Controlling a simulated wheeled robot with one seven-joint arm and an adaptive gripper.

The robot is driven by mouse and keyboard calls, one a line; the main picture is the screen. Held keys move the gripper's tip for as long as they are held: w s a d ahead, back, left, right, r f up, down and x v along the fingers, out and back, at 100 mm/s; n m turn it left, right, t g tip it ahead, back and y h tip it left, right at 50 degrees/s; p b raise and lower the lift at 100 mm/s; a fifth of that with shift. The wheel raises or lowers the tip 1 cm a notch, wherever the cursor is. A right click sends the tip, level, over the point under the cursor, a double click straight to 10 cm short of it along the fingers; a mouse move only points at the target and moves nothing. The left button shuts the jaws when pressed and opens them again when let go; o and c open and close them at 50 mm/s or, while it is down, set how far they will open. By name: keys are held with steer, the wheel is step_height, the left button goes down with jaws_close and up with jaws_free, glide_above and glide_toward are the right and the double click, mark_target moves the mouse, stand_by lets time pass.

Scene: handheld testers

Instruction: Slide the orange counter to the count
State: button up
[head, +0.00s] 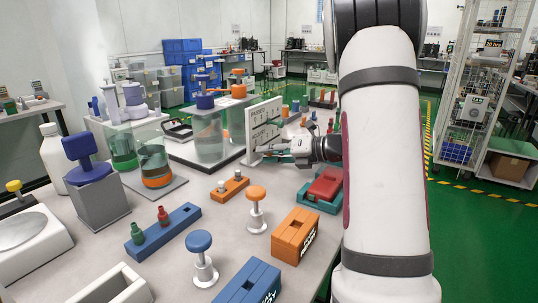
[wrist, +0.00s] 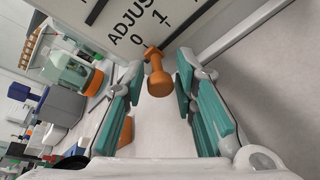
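The orange counter (wrist: 158,75) is a small spool-shaped knob at the white panel (wrist: 205,25), close to the printed "ADJUST" and the digits 0 and 1. In the wrist view it stands between the two teal fingers of my gripper (wrist: 157,72), with a visible gap on each side. My gripper is open and seems not to touch it. In the head view my gripper (head: 283,150) is in front of the upright white panel (head: 264,112); the orange counter cannot be made out there.
A red block in a teal tray (head: 308,197) lies below my gripper. An orange box (head: 295,236), an orange-topped stand (head: 256,210) and a blue-topped stand (head: 203,260) are nearer. A clear tank (head: 208,150) stands left of the panel.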

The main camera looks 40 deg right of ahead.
jaws_close()
steer(key=shift+d, duration=0.1)
steer(key=shift+w+d+p, duration=0.3)
steer(key=shift+d+p, duration=0.3)
steer(key=shift+d, duration=0.1)
steer(key=shift+w+d+p, duration=0.25)
steer(key=shift+d+p, duration=0.3)
steer(key=shift+d, duration=0.1)
jaws_free()
